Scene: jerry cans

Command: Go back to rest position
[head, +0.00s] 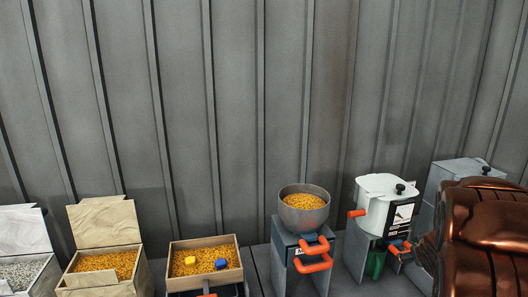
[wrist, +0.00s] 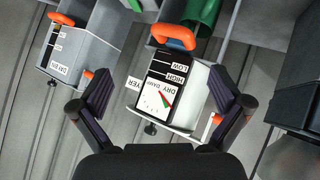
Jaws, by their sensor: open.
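My gripper (wrist: 158,88) shows in the wrist view with its two dark, padded fingers spread wide apart. I see nothing held in the fingers; the distance to the appliance is hard to judge. In the head view a white lidded pot-like machine (head: 378,190) with an orange handle stands at the right. My fingers do not show in the head view.
In the head view a bowl of yellow grain (head: 304,208) sits on a grey stand. A wooden tray (head: 204,245) holds grain with a blue and a yellow block. Lidded boxes (head: 103,222) stand at the left. A ribbed metal wall (head: 240,100) closes the back.

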